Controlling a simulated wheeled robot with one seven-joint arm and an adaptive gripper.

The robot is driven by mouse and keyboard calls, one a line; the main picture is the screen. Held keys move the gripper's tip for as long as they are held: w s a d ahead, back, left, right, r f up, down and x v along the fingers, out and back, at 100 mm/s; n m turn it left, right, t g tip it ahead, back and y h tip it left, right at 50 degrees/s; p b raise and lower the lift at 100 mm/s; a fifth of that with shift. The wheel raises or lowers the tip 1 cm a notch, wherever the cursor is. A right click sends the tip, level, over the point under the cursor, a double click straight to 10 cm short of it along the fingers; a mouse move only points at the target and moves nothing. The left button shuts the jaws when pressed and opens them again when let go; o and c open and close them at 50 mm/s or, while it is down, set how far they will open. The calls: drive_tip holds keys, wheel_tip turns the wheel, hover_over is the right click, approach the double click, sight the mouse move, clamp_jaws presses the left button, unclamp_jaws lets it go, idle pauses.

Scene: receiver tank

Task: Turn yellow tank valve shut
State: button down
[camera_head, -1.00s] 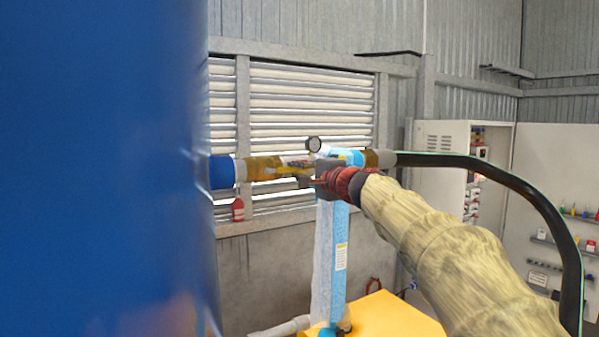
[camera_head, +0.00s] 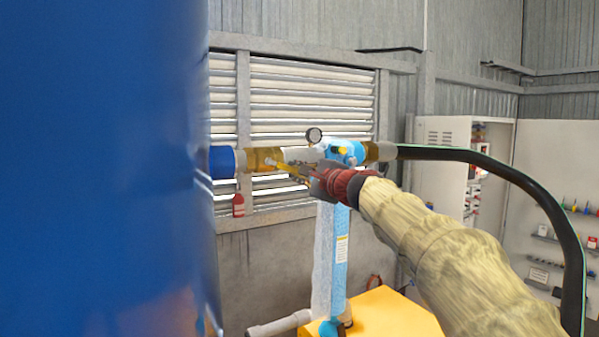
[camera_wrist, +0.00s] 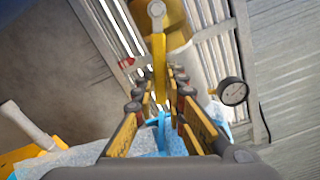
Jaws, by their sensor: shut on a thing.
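The yellow valve lever (camera_head: 290,170) is at the brass-coloured fitting (camera_head: 262,160) on the pipe beside the big blue tank (camera_head: 100,170). It slants down to the right toward my gripper (camera_head: 302,174). In the wrist view the yellow lever (camera_wrist: 159,70) runs lengthwise between the two fingers of my gripper (camera_wrist: 163,88), with a round pale end at the top. The fingers are closed in on it from both sides. The fingers partly hide the lever's near end, and in the head view the wrist hides part of the pipework.
A pressure gauge (camera_head: 314,135) stands on the pipe close above my gripper; it also shows in the wrist view (camera_wrist: 232,91). A black hose (camera_head: 500,166) arcs over my arm at right. A light blue column (camera_head: 331,260) stands below, on a yellow base (camera_head: 385,315).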

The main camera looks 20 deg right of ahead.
drive_tip(key=s+a+f+m+b, duration=0.1)
drive_tip(key=a+f+m, duration=0.4)
drive_tip(key=m, duration=0.8)
drive_tip(key=shift+s+a+f+m, duration=0.25)
drive_tip(key=shift+s+a, duration=0.2)
drive_tip(key=shift+a, duration=0.7)
drive_tip(key=c, duration=1.8)
unclamp_jaws()
drive_tip(key=shift+r, duration=0.15)
drive_tip(key=v, duration=1.2)
